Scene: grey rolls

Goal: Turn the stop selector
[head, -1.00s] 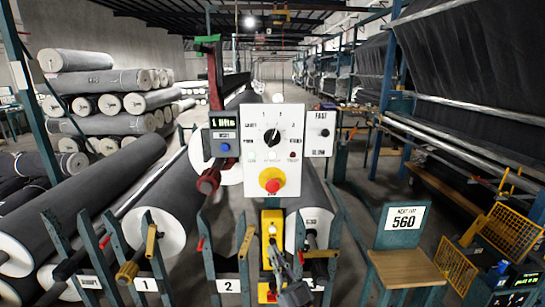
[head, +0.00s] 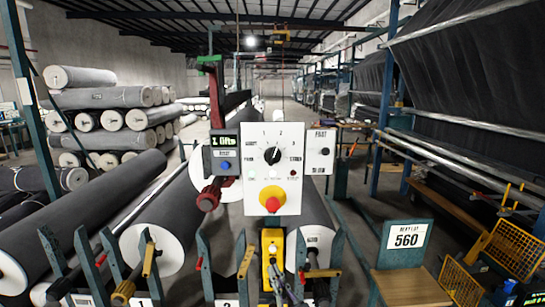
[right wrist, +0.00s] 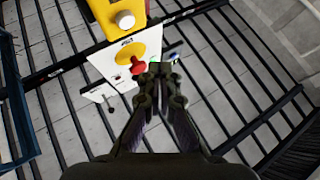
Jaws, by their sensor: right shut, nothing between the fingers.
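The stop selector (head: 272,155) is a black round knob with a pale pointer line, set in the upper middle of a white control panel (head: 252,197). Its pointer leans slightly right of upright, below the marks 1 and 2. My right gripper (head: 278,283) is low in the head view, below the panel and apart from the selector. In the right wrist view, my right gripper (right wrist: 160,70) has its fingertips together with nothing between them, with the panel beyond. I cannot make out the selector in that view. My left gripper is not in view.
A red mushroom button (head: 272,203) on a yellow disc sits below the selector. A display box (head: 224,158) with a blue button is left of the panel, a FAST/SLOW box (head: 320,152) right. A yellow box (head: 272,245) hangs below. Large grey rolls (head: 90,215) lie left.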

